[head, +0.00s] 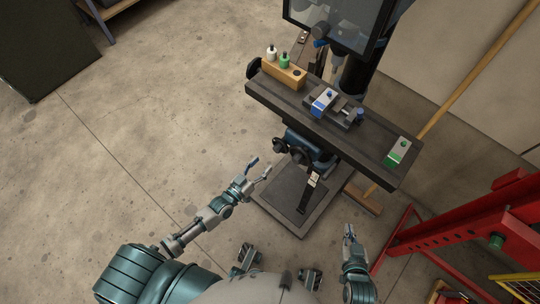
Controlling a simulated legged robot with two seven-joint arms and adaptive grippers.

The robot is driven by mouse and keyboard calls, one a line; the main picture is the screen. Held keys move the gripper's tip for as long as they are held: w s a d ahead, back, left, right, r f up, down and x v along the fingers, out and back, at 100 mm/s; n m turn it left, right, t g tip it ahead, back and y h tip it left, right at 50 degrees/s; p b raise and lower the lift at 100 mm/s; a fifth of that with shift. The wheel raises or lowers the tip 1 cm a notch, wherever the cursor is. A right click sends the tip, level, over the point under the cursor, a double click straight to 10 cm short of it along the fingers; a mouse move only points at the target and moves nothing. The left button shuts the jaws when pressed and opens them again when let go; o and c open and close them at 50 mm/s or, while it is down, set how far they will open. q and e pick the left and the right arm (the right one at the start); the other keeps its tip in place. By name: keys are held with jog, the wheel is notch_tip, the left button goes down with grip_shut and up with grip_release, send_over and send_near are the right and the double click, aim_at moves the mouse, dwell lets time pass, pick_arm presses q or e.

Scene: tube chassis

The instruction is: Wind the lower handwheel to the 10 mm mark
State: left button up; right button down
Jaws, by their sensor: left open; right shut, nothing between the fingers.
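A milling machine stands ahead with a long dark table (330,125). Dark round handwheel shapes (280,146) sit below the table's front edge, at the saddle. Another dark wheel (253,68) is at the table's left end. The scale and its 10 mm mark are too small to read. My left gripper (259,171) is open and empty, in front of and below the front handwheel shapes, apart from them. My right gripper (348,231) is shut and empty, low at the right of the machine's base and well away from the handwheels.
On the table are a wooden block (284,73) with small bottles, a vise with a blue-marked part (323,101) and a green-marked block (397,152). The machine's base plate (290,195) lies on the floor. A red frame (460,228) stands at right. Floor at left is clear.

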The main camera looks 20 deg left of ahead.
pick_arm(q)
jog(key=v, duration=0.4)
jog(key=shift+s, duration=0.1)
dwell(0.4)
